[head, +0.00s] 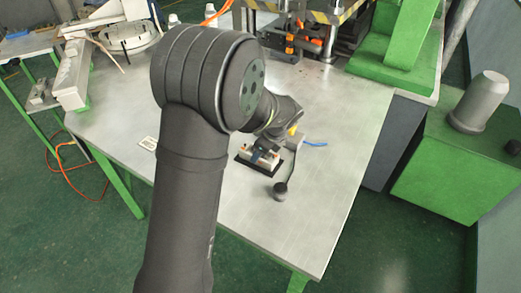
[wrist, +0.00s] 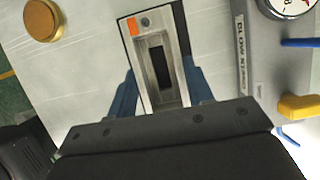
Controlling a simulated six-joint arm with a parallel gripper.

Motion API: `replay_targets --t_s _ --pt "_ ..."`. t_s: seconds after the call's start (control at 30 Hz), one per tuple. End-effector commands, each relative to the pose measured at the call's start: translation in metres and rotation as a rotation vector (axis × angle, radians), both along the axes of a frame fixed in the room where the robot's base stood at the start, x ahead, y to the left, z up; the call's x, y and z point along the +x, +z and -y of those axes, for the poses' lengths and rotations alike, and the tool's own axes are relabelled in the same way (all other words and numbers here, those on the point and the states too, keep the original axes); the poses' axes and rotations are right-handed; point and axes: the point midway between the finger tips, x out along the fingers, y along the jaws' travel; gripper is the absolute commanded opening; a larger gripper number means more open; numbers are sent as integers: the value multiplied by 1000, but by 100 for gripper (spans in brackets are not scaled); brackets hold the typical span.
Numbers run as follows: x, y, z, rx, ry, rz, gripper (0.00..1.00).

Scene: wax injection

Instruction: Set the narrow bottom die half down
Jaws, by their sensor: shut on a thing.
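The narrow bottom die half is a silver block (wrist: 143,66) with a dark slot in its middle and an orange mark at one corner. My gripper (wrist: 160,90) has its blue fingers on either side of it and is shut on it. In the head view my gripper (head: 259,150) and the die half (head: 267,161) are low over a black mat (head: 243,167) on the metal table. The mat's dark edge shows beside the block in the wrist view. I cannot tell whether the block touches the mat. My arm hides part of the table.
A grey unit (wrist: 246,50) with a gauge (wrist: 290,5), yellow part and blue hose stands close on the right. A brass round piece (wrist: 43,20) lies at upper left. A dark knob (head: 280,191) is near the mat. A green-based press (head: 385,75) stands behind. The table front is clear.

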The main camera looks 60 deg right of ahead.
Motion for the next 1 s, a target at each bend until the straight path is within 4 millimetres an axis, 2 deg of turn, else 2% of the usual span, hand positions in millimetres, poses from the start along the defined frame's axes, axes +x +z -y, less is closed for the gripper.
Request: replay_targets --t_s 0.03,0.07,0.17,0.43,0.57,1.0 --pt "0 -2 0 0 0 0 10" --pt "0 -2 0 1 0 0 51" --pt "0 -2 0 1 0 0 69" --pt "0 -1 0 0 0 0 69" --pt "-3 8 1 -3 -1 0 69" --pt "-36 88 0 -3 0 -1 69"
